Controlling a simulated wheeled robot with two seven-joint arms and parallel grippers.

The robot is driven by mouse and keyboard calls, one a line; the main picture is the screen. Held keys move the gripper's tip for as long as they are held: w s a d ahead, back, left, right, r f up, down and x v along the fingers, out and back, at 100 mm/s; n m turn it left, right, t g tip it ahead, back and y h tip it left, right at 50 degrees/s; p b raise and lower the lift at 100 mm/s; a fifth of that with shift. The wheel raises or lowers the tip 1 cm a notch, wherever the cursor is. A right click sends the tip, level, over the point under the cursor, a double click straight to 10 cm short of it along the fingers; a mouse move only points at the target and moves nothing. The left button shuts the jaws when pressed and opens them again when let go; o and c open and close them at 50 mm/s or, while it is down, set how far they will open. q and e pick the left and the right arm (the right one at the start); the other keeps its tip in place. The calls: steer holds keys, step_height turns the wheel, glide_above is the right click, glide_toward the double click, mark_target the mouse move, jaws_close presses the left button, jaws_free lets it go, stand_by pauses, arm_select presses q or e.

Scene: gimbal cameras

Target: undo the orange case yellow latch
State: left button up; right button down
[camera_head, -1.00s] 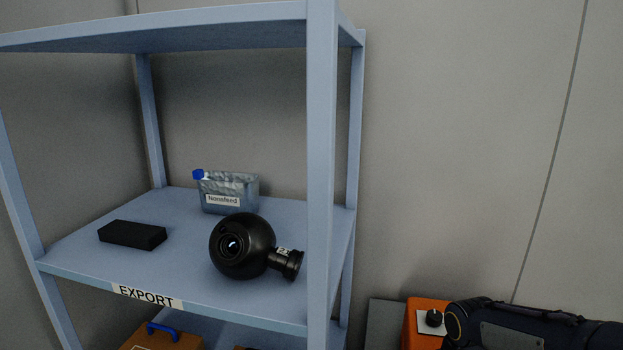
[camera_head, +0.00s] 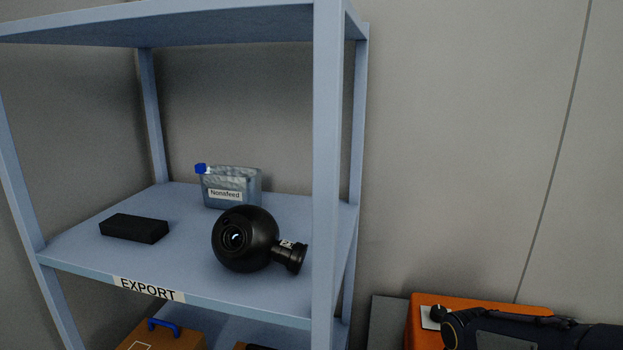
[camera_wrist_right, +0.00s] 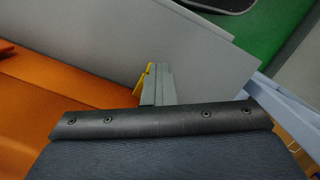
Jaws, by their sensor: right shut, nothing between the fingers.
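The orange case (camera_head: 490,302) is at the lower right of the head view, partly covered by my dark right arm. A black knob on a white plate (camera_head: 430,318) shows near its left end. In the right wrist view an orange surface (camera_wrist_right: 60,95) fills the left side. My right gripper (camera_wrist_right: 161,72) is shut and empty, its grey fingers together. The yellow latch (camera_wrist_right: 147,80) shows as a narrow strip immediately left of the fingers, partly hidden behind them; I cannot tell whether they touch. My left gripper is out of view.
A blue-grey shelf (camera_head: 210,304) labelled EXPORT stands left of the case. It holds a black round device (camera_head: 243,240), a black block (camera_head: 134,228) and a Nonsfeed container (camera_head: 235,187). A grey panel (camera_head: 387,322) stands between shelf and case.

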steer(key=shift+t, duration=0.8)
steer(key=w+r+p, duration=0.1)
steer(key=w+d+r+p, duration=0.1)
steer(key=w, duration=0.1)
steer(key=shift+r, duration=0.25)
steer(key=shift+w+d+r+p, duration=0.15)
steer(key=shift+w+r+p, duration=0.15)
steer(key=shift+w+p, duration=0.2)
steer(key=shift+w+r+p, duration=0.1)
steer(key=shift+r+p, duration=0.45)
steer(key=shift+r, duration=0.05)
steer(key=r+p, duration=0.1)
steer(key=r, duration=0.1)
steer(key=r+p, duration=0.1)
steer(key=p, duration=0.1)
steer(key=shift+s+r, duration=0.2)
steer(key=shift+r, duration=0.15)
steer(key=shift+a, duration=0.2)
steer(key=s+a+r+m+t+y, duration=0.2)
steer(key=s+r, duration=0.1)
steer(key=s, duration=0.5)
steer(key=s+a+r+m+t+y, duration=0.2)
steer(key=s+r+m+t, duration=0.1)
steer(key=s, duration=0.6)
steer(key=shift+r+t, duration=0.3)
steer(key=shift+r, duration=0.45)
